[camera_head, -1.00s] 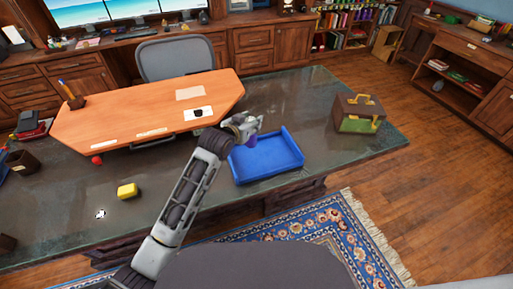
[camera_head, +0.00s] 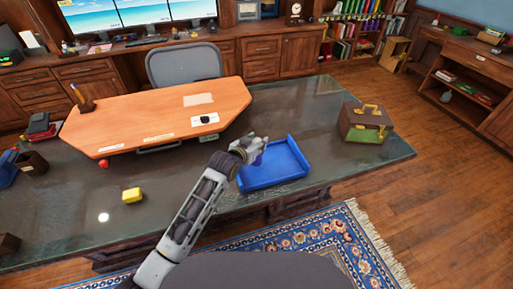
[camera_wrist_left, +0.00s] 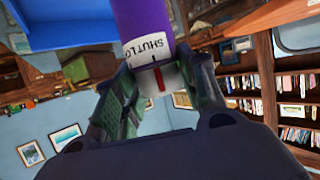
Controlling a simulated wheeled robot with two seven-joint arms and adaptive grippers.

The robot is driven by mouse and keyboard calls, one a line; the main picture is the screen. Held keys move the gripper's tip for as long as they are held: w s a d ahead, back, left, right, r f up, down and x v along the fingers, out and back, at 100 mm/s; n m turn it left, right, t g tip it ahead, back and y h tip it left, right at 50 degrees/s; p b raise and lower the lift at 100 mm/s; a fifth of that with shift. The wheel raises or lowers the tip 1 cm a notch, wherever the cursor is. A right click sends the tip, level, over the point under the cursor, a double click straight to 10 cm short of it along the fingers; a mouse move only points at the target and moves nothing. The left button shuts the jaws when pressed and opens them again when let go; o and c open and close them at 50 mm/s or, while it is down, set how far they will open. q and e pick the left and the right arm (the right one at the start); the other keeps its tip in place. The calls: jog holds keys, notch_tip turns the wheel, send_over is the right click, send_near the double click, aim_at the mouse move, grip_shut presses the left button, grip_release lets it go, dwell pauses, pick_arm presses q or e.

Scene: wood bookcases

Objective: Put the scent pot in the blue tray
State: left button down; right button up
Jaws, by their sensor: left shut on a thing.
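The scent pot is a purple cylinder with a white label band. In the left wrist view the pot (camera_wrist_left: 150,50) sits between the fingers of my left gripper (camera_wrist_left: 155,82), which are shut on its labelled end. In the head view my left gripper (camera_head: 256,150) is at the left side of the blue tray (camera_head: 285,170). Only a small purple part of the pot (camera_head: 258,160) shows there, over the tray's left part; whether it touches the tray I cannot tell. The tray looks otherwise empty. A blue surface (camera_wrist_left: 80,25) fills the wrist view's upper left. My right gripper is not in view.
The tray stands on a dark desk (camera_head: 180,240) near its front edge. A brown box (camera_head: 365,122) stands to the right, a yellow block (camera_head: 132,195) to the left. An orange desktop panel (camera_head: 155,115) lies behind.

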pick_arm(q)
jog(key=shift+f, duration=1.5)
jog(key=c, duration=0.9)
grip_release()
jog(key=shift+o, duration=0.2)
jog(key=shift+s, duration=0.1)
jog(key=v, duration=1.2)
jog(key=shift+a, duration=0.1)
